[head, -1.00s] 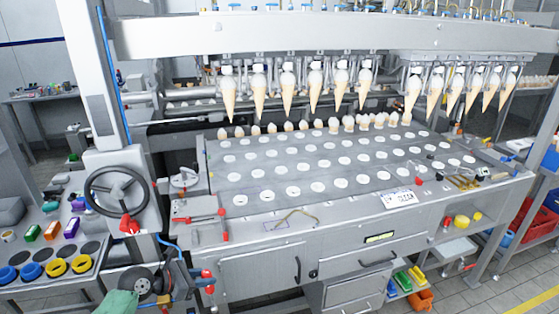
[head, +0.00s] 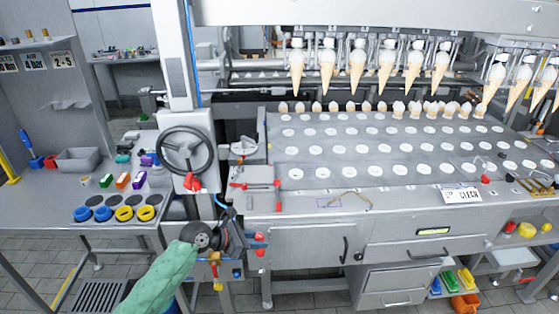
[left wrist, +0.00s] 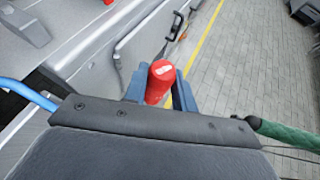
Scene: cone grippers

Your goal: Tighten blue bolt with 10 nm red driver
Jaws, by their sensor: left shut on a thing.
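My left gripper (head: 238,243) is at the end of a green-sleeved arm, beside the machine's front left corner below the handwheel. In the left wrist view, the gripper (left wrist: 162,92) is shut on a red driver (left wrist: 160,80) with a white mark on its rounded end. The driver's shaft is hidden, and I cannot read a torque value. I cannot identify the blue bolt in either view. My right gripper is not in view.
The handwheel (head: 186,150) is just above my left gripper. A side table (head: 50,198) at left holds blue rings (head: 102,213) and yellow rings (head: 124,213). The grey tiled floor (left wrist: 235,70) is open.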

